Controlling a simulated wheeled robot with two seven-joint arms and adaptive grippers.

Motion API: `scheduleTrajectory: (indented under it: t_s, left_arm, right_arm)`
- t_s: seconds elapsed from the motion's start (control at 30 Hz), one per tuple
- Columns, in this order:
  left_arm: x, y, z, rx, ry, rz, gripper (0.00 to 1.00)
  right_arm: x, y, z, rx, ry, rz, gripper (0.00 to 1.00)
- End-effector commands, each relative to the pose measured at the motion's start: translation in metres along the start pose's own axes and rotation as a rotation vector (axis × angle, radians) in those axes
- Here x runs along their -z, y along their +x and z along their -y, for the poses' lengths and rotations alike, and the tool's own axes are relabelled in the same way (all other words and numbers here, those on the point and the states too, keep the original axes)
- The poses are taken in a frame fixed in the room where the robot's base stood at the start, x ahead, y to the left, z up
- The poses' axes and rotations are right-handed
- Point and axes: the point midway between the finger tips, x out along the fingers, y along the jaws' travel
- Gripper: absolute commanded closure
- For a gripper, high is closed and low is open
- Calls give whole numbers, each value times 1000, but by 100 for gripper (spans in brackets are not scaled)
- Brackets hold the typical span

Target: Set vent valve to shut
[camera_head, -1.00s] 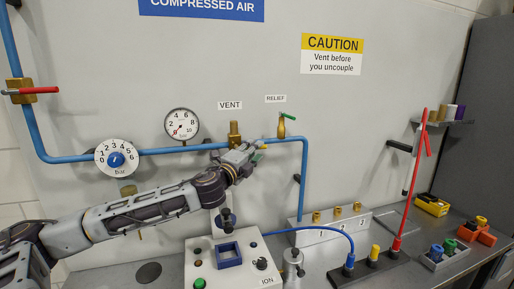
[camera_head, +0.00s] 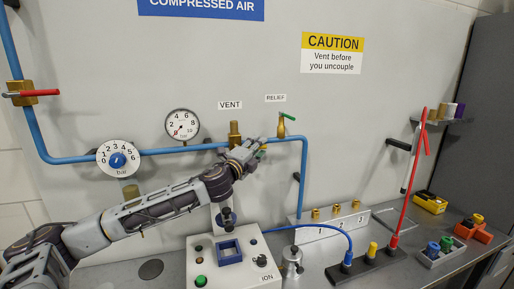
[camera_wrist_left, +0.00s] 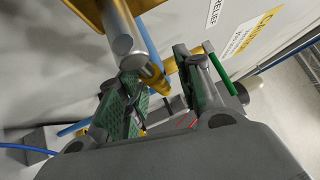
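Under the VENT label (camera_head: 229,105) a brass fitting (camera_head: 234,134) stands upright on the blue pipe (camera_head: 180,149). Its lower part and any vent lever are hidden by my left gripper (camera_head: 256,152), which is just below and right of it, close to the pipe. In the left wrist view my left gripper (camera_wrist_left: 160,95) is open, its green pads apart. A brass part (camera_wrist_left: 152,78) with a grey cylinder (camera_wrist_left: 126,45) shows just beyond and partly between the fingers; contact is unclear. A green bar (camera_wrist_left: 220,70) lies outside the right-hand finger. My right gripper is out of view.
The relief valve (camera_head: 281,128), with its green lever (camera_head: 288,116), is close right of the gripper. A gauge (camera_head: 182,124) and regulator dial (camera_head: 117,160) are left.

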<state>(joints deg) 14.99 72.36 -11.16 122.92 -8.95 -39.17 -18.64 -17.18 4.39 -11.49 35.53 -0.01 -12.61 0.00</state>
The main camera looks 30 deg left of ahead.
Motion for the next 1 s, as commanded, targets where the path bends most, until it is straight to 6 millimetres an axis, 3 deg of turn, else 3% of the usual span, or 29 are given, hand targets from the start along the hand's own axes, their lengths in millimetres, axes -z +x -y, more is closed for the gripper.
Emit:
scheduleTrajectory:
  t_s: [0.3, 0.6, 1.0]
  left_arm:
    - [0, 0, -1, -1, 0, -1, 65]
    - [0, 0, -1, -1, 0, 0, 100]
    - [0, 0, -1, -1, 1, -1, 100]
  right_arm:
    - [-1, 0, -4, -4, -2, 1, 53]
    - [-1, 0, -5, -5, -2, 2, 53]
    - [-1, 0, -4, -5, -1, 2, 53]
